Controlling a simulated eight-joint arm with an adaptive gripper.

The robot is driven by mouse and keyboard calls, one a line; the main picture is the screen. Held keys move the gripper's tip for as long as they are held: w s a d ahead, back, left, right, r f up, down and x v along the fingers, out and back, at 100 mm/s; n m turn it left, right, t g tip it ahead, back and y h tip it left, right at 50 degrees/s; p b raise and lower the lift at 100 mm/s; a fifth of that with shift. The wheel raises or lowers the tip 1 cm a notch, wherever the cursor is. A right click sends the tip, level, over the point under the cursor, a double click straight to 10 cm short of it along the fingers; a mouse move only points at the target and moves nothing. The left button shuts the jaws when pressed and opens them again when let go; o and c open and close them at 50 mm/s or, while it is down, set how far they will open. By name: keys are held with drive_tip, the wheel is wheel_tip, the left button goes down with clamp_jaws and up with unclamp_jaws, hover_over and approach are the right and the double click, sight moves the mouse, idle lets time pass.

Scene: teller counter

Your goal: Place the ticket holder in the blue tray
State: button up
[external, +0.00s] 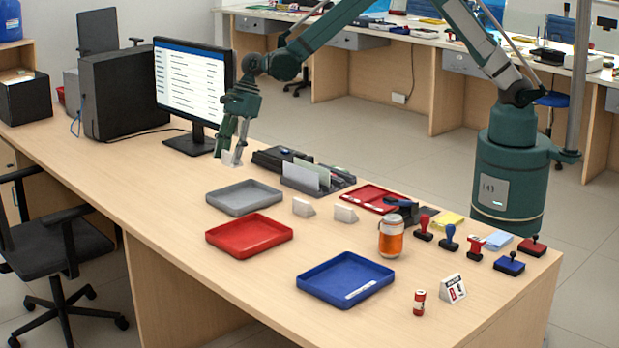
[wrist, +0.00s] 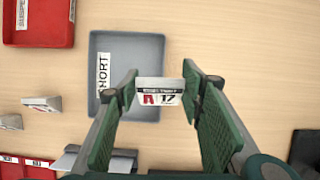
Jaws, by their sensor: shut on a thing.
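My gripper (external: 233,159) is shut on a small white ticket holder (wrist: 158,97) and holds it above the counter, near the monitor's foot. In the wrist view my gripper (wrist: 160,88) has a finger on each side of the holder, and its face shows red marks and the number 17. In the external view the holder (external: 229,158) is a pale shape, partly hidden by the fingers. The blue tray (external: 338,274) lies at the front of the counter, to the right and nearer the camera, with nothing in it. It is outside the wrist view.
A grey tray (external: 243,196) and a red tray (external: 249,233) lie between my gripper and the blue tray. Two similar wedge-shaped holders (external: 303,208) (external: 345,214) stand near them. An orange jar (external: 391,238) and a white calendar-like block (external: 452,288) stand right of the blue tray.

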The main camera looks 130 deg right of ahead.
drive_tip(key=w+a+n+y, duration=0.1)
drive_tip(key=w+a, duration=0.4)
drive_tip(key=a, duration=0.6)
drive_tip(key=w+a+n, duration=0.2)
drive_tip(key=w+a, duration=0.2)
drive_tip(key=a, duration=0.6)
drive_tip(key=w+a+n+y, duration=0.1)
drive_tip(key=w+a, duration=0.4)
drive_tip(key=a, duration=0.6)
drive_tip(key=w+a+n+g+y+b, duration=0.1)
drive_tip(key=a+n, duration=0.3)
drive_tip(key=a, duration=3)
drive_tip(key=shift+w+a+r+n, duration=0.2)
drive_tip(key=shift+a+r+n, duration=0.05)
drive_tip(key=shift+r+n, duration=0.05)
drive_tip(key=b, duration=0.1)
hover_over(346, 289)
drive_tip(key=s+d, duration=0.1)
drive_tip(key=shift+s+d+f, duration=0.1)
drive_tip(key=shift+f, duration=3.05)
drive_tip(key=shift+f+b, duration=0.3)
drive_tip(key=shift+f, duration=1.6)
drive_tip(key=shift+f, duration=0.1)
